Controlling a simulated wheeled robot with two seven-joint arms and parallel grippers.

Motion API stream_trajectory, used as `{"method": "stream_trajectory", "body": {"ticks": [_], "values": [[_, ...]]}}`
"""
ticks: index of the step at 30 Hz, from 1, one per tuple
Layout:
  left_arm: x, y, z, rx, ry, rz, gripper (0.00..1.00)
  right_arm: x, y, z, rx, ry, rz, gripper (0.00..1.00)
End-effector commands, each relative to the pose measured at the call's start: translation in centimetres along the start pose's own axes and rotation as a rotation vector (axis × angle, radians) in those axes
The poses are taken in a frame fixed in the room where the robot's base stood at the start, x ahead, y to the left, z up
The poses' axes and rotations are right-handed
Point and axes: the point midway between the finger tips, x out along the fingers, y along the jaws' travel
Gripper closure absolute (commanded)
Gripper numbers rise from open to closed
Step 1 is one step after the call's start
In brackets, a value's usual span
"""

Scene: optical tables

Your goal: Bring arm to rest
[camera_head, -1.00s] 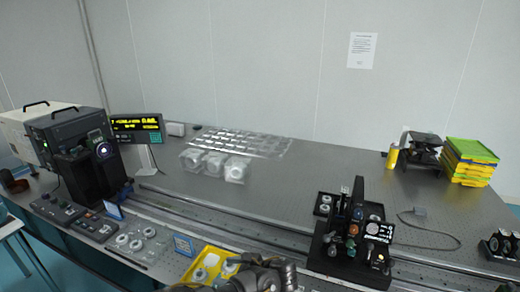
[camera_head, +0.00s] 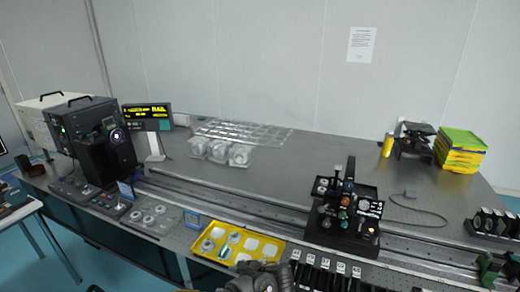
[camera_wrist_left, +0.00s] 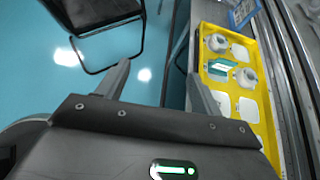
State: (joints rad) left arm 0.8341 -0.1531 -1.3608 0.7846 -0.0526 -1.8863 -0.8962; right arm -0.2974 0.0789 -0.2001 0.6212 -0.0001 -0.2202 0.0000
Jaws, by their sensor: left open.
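My left gripper (camera_wrist_left: 160,72) shows in the left wrist view. Its two fingers are apart with nothing between them, over the blue floor beside the yellow tray. Part of my arm (camera_head: 262,277) enters at the bottom of the head view, just in front of the table and near the tray. The left fingers cannot be made out there. My right gripper is not in view.
The yellow tray (camera_wrist_left: 250,47) holds round white parts and a teal-and-white piece. A dark chair (camera_wrist_left: 105,20) stands on the floor ahead of the fingers. A black optics assembly (camera_head: 345,210) stands on the table's rail, right of the tray.

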Motion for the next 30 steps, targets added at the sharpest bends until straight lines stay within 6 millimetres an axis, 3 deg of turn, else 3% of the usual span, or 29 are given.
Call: {"method": "stream_trajectory", "body": {"ticks": [8, 11, 14, 18, 20, 24, 27, 30], "values": [[4.1, 3.6, -8.0, -0.074, 0.21, 0.046, 0.34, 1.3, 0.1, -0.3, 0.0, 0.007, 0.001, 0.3], [6.0, 5.9, -12.1, -0.13, 0.314, 0.081, 0.34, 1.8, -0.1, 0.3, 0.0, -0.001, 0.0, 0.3], [8.4, 9.3, -17.5, -0.214, 0.446, 0.139, 0.34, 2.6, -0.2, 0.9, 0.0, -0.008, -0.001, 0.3], [11.8, 16.2, -26.1, -0.406, 0.645, 0.271, 0.34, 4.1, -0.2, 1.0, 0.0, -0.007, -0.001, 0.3], [13.1, 19.6, -29.5, -0.507, 0.716, 0.336, 0.34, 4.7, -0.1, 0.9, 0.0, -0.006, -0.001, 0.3], [16.1, 28.5, -36.2, -0.773, 0.832, 0.503, 0.34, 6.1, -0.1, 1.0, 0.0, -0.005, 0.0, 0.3], [18.3, 35.5, -39.7, -0.982, 0.867, 0.617, 0.34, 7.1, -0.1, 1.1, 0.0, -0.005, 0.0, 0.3], [20.3, 42.2, -41.8, -1.183, 0.865, 0.707, 0.34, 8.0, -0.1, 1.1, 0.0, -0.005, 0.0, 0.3]]}}
